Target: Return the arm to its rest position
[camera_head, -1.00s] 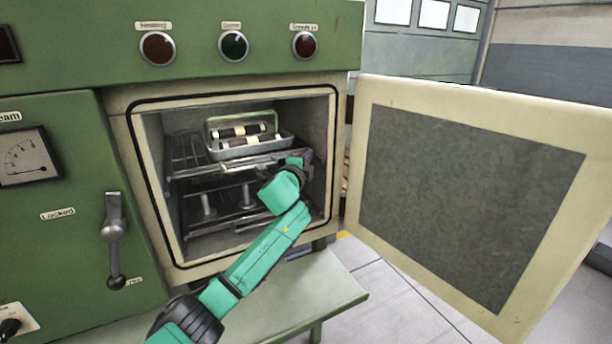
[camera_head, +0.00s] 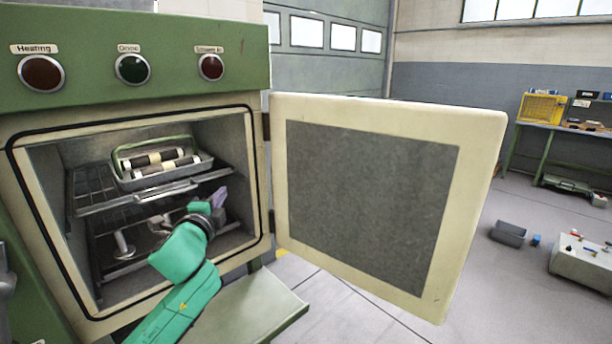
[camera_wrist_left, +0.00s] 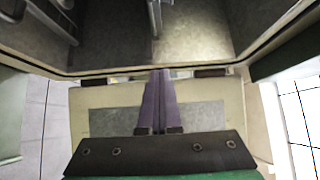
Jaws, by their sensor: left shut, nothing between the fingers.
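My left gripper (camera_head: 218,198) is at the opening of the green machine's chamber, near its right side and below the upper rack. Its purple fingers are together with nothing between them; they also show in the left wrist view (camera_wrist_left: 159,100). My teal left arm comes up from the bottom of the head view. A metal tray (camera_head: 165,172) with a handle and light-and-dark cylindrical pieces sits on the wire rack (camera_head: 100,195) inside the chamber. My right gripper is not in view.
The chamber door (camera_head: 380,200) stands wide open to the right of the opening. A green bench (camera_head: 255,308) is below the chamber. A workbench with a yellow crate (camera_head: 541,107) stands far right. The floor beyond the door has open room.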

